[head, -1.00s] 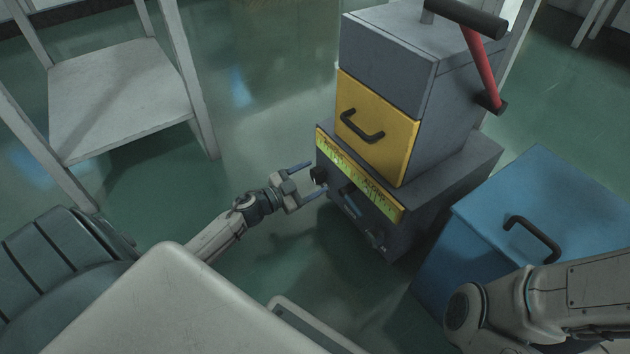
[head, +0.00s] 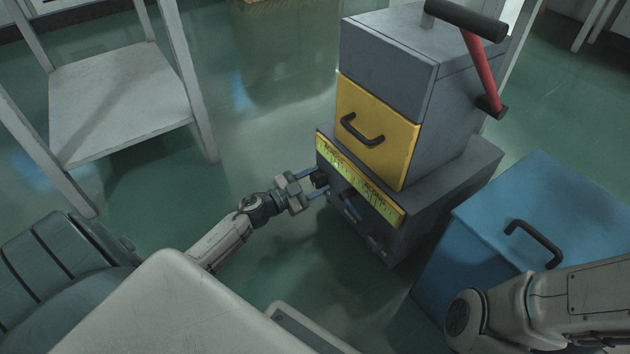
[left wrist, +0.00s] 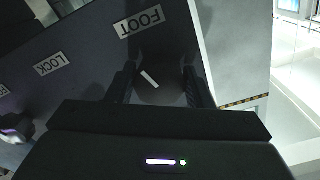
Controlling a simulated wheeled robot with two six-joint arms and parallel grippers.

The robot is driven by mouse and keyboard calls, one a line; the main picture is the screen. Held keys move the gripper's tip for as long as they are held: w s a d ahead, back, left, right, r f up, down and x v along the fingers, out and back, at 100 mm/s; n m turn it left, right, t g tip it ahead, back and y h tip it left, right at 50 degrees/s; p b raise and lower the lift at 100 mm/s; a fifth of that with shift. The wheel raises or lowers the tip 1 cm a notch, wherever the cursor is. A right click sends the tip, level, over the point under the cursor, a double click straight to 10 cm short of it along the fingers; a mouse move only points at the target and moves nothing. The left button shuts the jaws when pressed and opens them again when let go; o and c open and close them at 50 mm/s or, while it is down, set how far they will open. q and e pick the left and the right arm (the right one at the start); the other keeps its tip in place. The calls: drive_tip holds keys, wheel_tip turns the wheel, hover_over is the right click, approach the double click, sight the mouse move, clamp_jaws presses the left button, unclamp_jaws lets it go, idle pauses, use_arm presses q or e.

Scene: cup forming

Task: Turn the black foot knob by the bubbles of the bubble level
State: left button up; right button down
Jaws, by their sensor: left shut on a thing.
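The black foot knob (head: 320,179) sticks out of the left end of the grey machine base's front. My left gripper (head: 314,183) is shut on it, one finger on each side. In the left wrist view the dark round knob (left wrist: 158,92) sits between the fingers (left wrist: 158,84), with a slanted white mark on its face and the "FOOT" label (left wrist: 139,21) beside it. The bubble level (head: 360,182) is a yellow-green strip along the base's top front edge. Its bubbles are too small to read. My right gripper is outside the views.
A yellow drawer (head: 376,132) and a red lever (head: 482,70) are on the machine above the base. A "LOCK" label (left wrist: 51,64) is farther along the panel. Green floor lies between.

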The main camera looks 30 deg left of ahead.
use_arm(q)
drive_tip(key=m+p, duration=0.1)
drive_tip(key=m, duration=0.2)
drive_tip(key=shift+r+p, duration=0.1)
drive_tip(key=shift+p, duration=0.2)
drive_tip(key=shift+m+p, duration=0.45)
drive_tip(key=shift+m, duration=1.55)
drive_tip(key=o, duration=1)
drive_tip(key=shift+s+a, duration=0.1)
